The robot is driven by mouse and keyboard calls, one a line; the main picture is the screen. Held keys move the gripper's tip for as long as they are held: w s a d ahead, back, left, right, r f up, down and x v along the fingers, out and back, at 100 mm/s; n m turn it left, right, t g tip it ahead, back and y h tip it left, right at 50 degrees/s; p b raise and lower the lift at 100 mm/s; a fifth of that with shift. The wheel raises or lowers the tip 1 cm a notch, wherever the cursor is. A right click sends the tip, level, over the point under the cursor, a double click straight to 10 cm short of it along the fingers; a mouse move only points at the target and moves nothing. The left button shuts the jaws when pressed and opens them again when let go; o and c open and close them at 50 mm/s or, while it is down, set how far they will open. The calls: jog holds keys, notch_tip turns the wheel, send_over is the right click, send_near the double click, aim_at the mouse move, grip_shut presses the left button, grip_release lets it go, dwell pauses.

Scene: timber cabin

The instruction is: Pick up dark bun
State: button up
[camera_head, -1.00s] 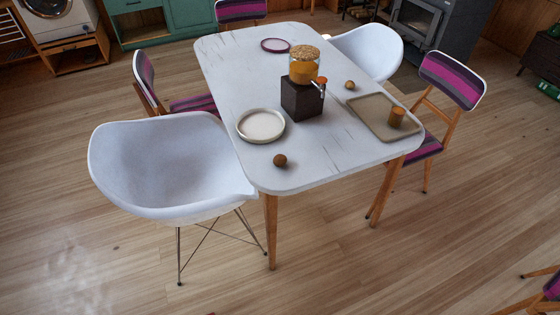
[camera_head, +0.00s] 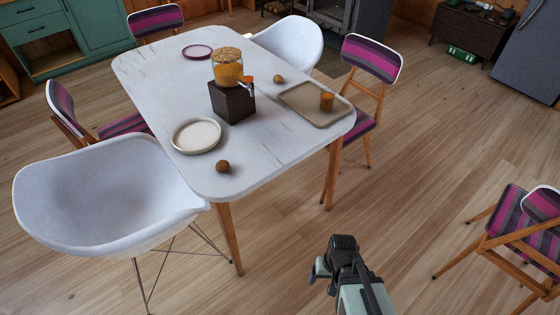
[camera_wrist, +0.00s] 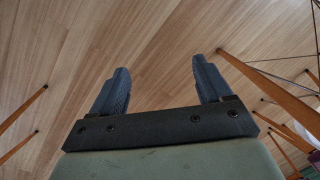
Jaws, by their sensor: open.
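A small dark brown bun (camera_head: 222,167) lies on the white table near its front corner, in front of a pale round plate (camera_head: 196,135). A second small round bun, lighter brown (camera_head: 278,79), lies farther back near the tray. My gripper (camera_head: 342,262) is at the bottom of the head view, over the floor, to the right of the table and apart from both buns. In the wrist view my gripper (camera_wrist: 160,66) has its two fingers wide apart with only floor between them. No bun shows in the wrist view.
A white chair (camera_head: 100,200) stands close at front left.

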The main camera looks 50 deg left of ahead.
jog(key=s+a+r+n+y, duration=0.1)
jog(key=s+a+r+y, duration=0.1)
jog(key=s+a+r, duration=0.35)
jog(key=s+a+r+n+y, duration=0.1)
jog(key=s+a+r+y, duration=0.15)
jog(key=a, duration=0.65)
jog(key=n+t+y, duration=0.1)
jog(key=n+y, duration=0.6)
jog(key=y, duration=0.2)
send_near(225, 167)
jog(key=x, duration=1)
jog(key=shift+a+f, duration=0.15)
jog(key=shift+f, duration=0.05)
jog(key=c, duration=1.1)
jog(key=shift+r, duration=0.15)
